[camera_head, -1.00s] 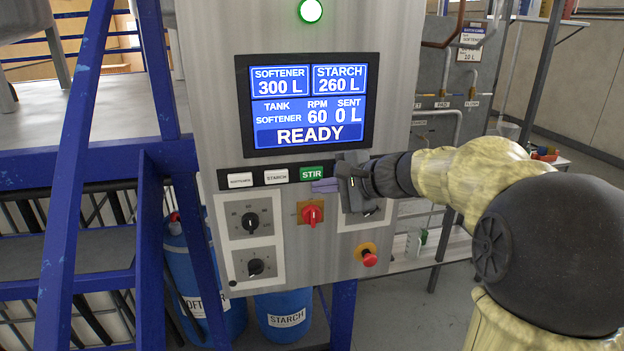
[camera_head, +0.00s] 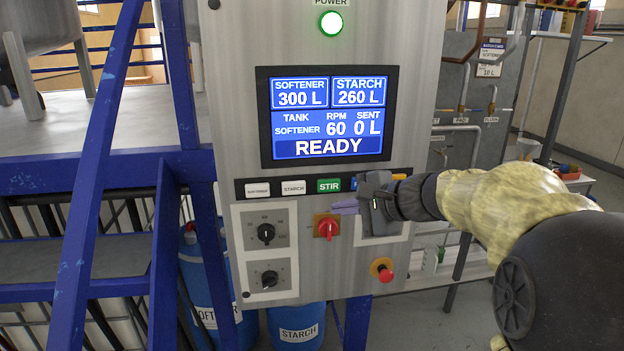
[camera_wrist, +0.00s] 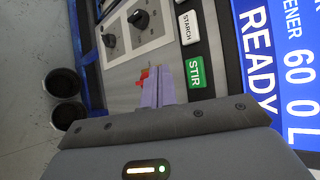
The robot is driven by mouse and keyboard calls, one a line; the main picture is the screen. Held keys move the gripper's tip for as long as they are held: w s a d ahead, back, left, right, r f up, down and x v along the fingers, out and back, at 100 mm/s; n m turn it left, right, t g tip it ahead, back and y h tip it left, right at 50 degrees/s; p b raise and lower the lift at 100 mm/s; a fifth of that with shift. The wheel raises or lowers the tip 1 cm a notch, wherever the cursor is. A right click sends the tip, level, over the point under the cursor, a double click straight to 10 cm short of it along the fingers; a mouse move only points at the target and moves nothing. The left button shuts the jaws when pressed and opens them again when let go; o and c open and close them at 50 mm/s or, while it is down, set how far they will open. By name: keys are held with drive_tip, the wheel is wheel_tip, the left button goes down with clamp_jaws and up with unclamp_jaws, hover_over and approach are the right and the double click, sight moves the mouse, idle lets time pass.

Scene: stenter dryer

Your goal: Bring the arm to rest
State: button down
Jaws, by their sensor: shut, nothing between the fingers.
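My gripper (camera_head: 345,207) is in front of the control panel (camera_head: 225,120), just below the button row and right of the red rotary switch (camera_head: 327,227). Its purple fingers are shut together with nothing between them. In the wrist view the fingers (camera_wrist: 158,92) point at the panel beside the green STIR button (camera_wrist: 195,72); I cannot tell whether they touch it. My arm reaches in from the right. The gripper hides part of the button row and the plate behind it. The screen (camera_head: 326,118) reads READY, RPM 60, SENT 0 L.
A red emergency button (camera_head: 382,270) sits below my gripper. Two black knobs (camera_head: 265,233) (camera_head: 269,278) are at the panel's lower left. Blue frame posts (camera_head: 165,240) stand left. Blue drums, one marked STARCH (camera_head: 298,325), stand underneath. Pipes and a shelf are behind right.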

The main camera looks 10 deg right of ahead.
drive_tip(key=s+f+n+g+h, duration=0.3)
drive_tip(key=s+f+n, duration=0.3)
drive_tip(key=s+f, duration=0.3)
drive_tip(key=s+f+n+g+h, duration=0.4)
drive_tip(key=s+f+n, duration=0.3)
drive_tip(key=f, duration=1)
drive_tip(key=s+a+h, duration=0.1)
drive_tip(key=s, duration=0.1)
drive_tip(key=shift+s+n, duration=0.3)
drive_tip(key=shift+s, duration=0.05)
